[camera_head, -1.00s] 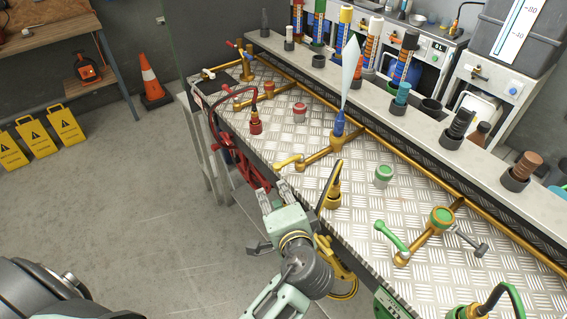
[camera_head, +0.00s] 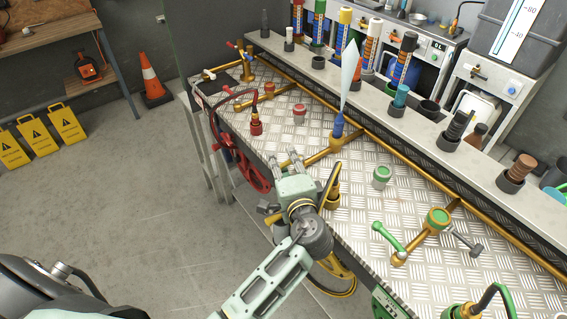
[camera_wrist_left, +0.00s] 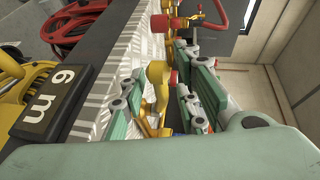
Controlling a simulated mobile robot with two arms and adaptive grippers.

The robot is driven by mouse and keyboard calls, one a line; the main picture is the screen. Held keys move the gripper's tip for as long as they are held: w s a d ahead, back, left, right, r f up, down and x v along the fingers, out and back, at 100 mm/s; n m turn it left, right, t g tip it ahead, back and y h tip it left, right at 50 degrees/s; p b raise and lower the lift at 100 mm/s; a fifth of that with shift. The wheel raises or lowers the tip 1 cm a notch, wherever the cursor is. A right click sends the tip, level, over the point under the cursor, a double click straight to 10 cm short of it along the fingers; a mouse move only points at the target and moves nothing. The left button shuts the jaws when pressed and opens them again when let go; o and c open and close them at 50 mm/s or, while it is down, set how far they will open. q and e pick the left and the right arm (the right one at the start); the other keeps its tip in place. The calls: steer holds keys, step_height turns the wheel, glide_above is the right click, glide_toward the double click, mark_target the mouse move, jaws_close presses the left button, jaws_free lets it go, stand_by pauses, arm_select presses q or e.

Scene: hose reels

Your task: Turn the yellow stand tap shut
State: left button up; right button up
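The yellow stand tap's lever (camera_wrist_left: 157,75) shows in the left wrist view, between the two fingers of my left gripper (camera_wrist_left: 160,105). The fingers are spread, with a gap visible beside the lever. In the head view the gripper (camera_head: 283,162) is over the table's front edge and hides the lever. The tap's brass branch pipe (camera_head: 318,157) runs back to a blue nozzle (camera_head: 338,125), where a pale, pointed plume (camera_head: 351,72) rises. My right gripper is not in view.
A red hose reel (camera_head: 247,170) hangs at the table front, left of my gripper. A yellow-black hose fitting (camera_head: 333,190) stands close on its right. A green-levered tap (camera_head: 390,238) lies further right.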

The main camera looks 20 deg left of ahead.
arm_select(q)
steer(key=shift+c, duration=0.2)
steer(key=shift+f, duration=0.1)
jaws_close()
stand_by(0.4)
